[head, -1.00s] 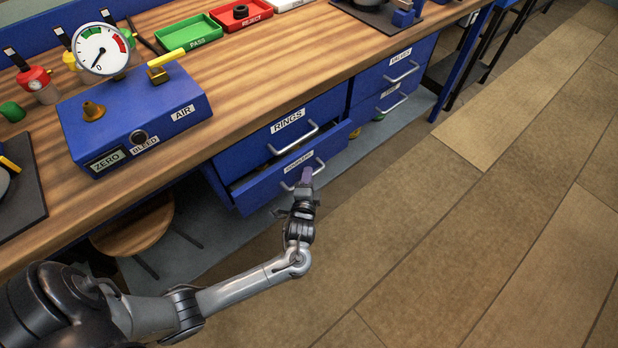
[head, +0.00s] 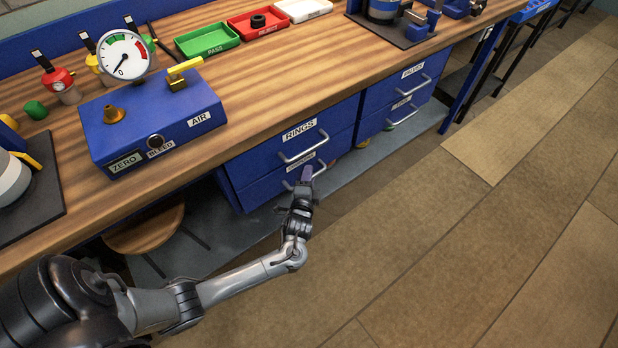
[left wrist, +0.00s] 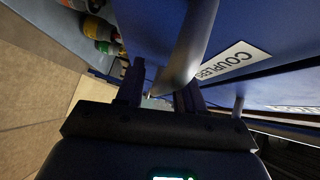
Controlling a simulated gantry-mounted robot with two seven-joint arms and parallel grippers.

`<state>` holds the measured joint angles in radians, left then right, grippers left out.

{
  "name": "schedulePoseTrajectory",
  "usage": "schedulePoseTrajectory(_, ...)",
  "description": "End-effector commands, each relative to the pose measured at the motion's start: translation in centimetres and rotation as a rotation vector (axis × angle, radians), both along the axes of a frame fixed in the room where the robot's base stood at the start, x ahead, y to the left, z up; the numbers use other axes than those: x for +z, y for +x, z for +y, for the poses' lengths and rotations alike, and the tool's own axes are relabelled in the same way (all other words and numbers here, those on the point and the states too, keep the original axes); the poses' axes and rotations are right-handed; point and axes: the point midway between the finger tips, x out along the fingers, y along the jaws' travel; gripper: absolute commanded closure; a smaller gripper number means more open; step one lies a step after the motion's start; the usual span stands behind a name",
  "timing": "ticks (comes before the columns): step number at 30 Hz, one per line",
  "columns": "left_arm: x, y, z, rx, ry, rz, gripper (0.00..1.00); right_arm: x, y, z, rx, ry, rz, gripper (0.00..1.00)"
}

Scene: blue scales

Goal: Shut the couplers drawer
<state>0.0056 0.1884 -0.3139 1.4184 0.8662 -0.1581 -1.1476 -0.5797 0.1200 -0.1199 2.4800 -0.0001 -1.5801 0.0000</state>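The couplers drawer (head: 262,190) is the lower blue drawer under the bench, below the RINGS drawer. Its front stands flush or nearly flush with the RINGS front; I cannot tell whether a small gap is left. Its COUPLERS label (left wrist: 233,60) is large in the left wrist view. My left gripper (head: 306,174) is at the drawer's silver handle (left wrist: 192,45). In the left wrist view the handle bar runs down between the two dark fingers, which sit close around it. The inside of the drawer is hidden. My right gripper is not in view.
The RINGS drawer (head: 262,146) is shut just above, with its own handle. The VALVES drawer (head: 385,90) and another drawer are to the right. A round wooden stool (head: 147,230) stands under the bench at left. The floor in front is clear.

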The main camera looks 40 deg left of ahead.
Motion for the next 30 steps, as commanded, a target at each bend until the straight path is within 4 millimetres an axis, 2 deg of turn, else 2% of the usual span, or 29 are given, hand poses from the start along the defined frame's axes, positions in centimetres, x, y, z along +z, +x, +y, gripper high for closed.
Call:
schedulePoseTrajectory(6,0.2,-0.1,0.0,0.001,0.001,-0.003,0.61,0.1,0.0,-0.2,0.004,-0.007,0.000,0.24)
schedulePoseTrajectory(11,0.5,-1.0,-0.8,-0.002,-0.001,-0.001,0.61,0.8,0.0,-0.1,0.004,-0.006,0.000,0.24)
schedulePoseTrajectory(24,1.5,-6.9,-4.8,0.000,-0.003,0.002,0.61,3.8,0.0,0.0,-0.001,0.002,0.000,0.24)
schedulePoseTrajectory(30,1.6,-8.5,-6.0,0.000,-0.002,0.001,0.61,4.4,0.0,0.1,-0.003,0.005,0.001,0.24)
